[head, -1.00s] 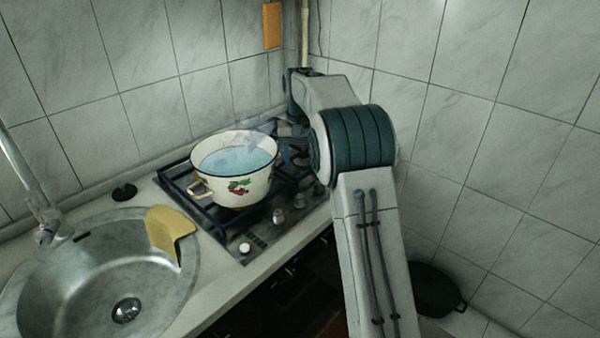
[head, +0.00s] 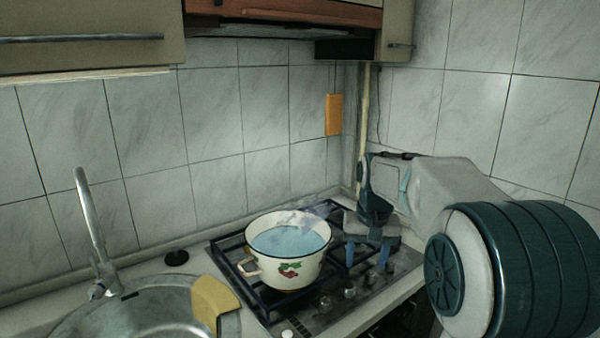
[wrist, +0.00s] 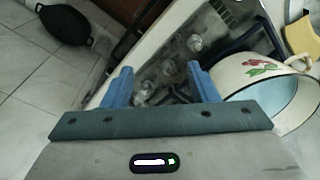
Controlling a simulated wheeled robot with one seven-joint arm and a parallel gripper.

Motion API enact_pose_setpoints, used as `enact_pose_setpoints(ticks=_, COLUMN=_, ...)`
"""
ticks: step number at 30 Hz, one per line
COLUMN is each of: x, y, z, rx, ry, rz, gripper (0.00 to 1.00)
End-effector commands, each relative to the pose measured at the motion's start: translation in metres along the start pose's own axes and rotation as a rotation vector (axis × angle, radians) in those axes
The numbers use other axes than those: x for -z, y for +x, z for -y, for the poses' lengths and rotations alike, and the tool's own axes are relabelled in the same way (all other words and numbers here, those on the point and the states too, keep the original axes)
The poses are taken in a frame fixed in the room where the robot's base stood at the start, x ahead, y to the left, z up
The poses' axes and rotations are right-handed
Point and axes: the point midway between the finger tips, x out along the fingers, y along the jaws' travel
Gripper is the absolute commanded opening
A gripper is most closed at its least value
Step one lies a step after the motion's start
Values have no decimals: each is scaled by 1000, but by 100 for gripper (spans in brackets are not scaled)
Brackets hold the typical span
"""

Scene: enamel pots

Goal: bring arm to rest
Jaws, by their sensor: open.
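My gripper (head: 368,254) is open, with two blue fingers apart and nothing between them. In the head view it is over the right part of the stove, to the right of the enamel pot (head: 288,262). In the wrist view the gripper fingers (wrist: 160,88) point toward the stove knobs. The pot (wrist: 262,88) is close beside the right finger there; I cannot tell whether they touch.
A steel sink (head: 150,308) with a tap (head: 92,225) is at the left, a yellow cloth (head: 213,300) on its rim. Cupboards (head: 85,38) and a hood (head: 285,30) hang above. A black pan (wrist: 62,27) lies on the floor. Tiled walls stand behind and right.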

Motion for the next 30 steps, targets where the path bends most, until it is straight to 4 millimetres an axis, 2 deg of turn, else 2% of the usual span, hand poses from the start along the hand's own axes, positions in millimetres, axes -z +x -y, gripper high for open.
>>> enact_pose_setpoints(ticks=1, x=-19, y=-6, z=-2, rx=2, ry=-6, rz=-14, gripper=54)
enact_pose_setpoints(ticks=8, x=-103, y=-9, z=-12, rx=6, ry=-43, rz=-68, gripper=54)
enact_pose_setpoints(ticks=12, x=-155, y=0, z=-18, rx=5, ry=-68, rz=-101, gripper=54)
enact_pose_setpoints(ticks=18, x=-217, y=20, z=-26, rx=2, ry=-95, rz=-141, gripper=54)
enact_pose_setpoints(ticks=21, x=-236, y=29, z=-28, rx=0, ry=-105, rz=-152, gripper=54)
enact_pose_setpoints(ticks=24, x=-246, y=34, z=-30, rx=-1, ry=-109, rz=-158, gripper=54)
enact_pose_setpoints(ticks=30, x=-249, y=36, z=-30, rx=-1, ry=-111, rz=-159, gripper=54)
